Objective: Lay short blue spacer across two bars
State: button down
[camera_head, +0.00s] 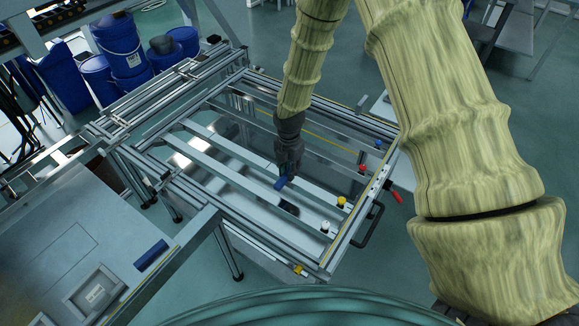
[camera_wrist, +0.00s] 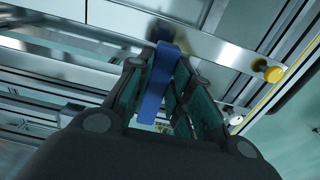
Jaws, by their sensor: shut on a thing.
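A short blue spacer (camera_head: 281,183) is held in my gripper (camera_head: 287,168) over the panel fixture in the head view. In the wrist view the blue spacer (camera_wrist: 157,88) stands lengthwise between the two fingers of my gripper (camera_wrist: 160,75), which is shut on it. Its far end overlaps a flat metal bar (camera_wrist: 215,47) in that picture; whether it touches cannot be told. In the head view pale bars run diagonally across the fixture, one (camera_head: 225,147) passing under my gripper and another (camera_head: 205,168) nearer the front left. My gripper hides part of the bar beneath it.
Another blue block (camera_head: 152,255) lies on the side table at left. Yellow (camera_head: 341,201), white (camera_head: 325,226), red (camera_head: 362,168) and blue (camera_head: 378,143) knobs line the fixture's right side, near a red handle (camera_head: 396,197). Blue drums (camera_head: 121,45) stand at the back left.

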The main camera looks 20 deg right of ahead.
jog(key=shift+f+b, duration=0.75)
jog(key=shift+f, duration=1.5)
jog(key=shift+f, duration=0.65)
jog(key=c, duration=1.2)
grip_release()
jog(key=shift+r, duration=0.1)
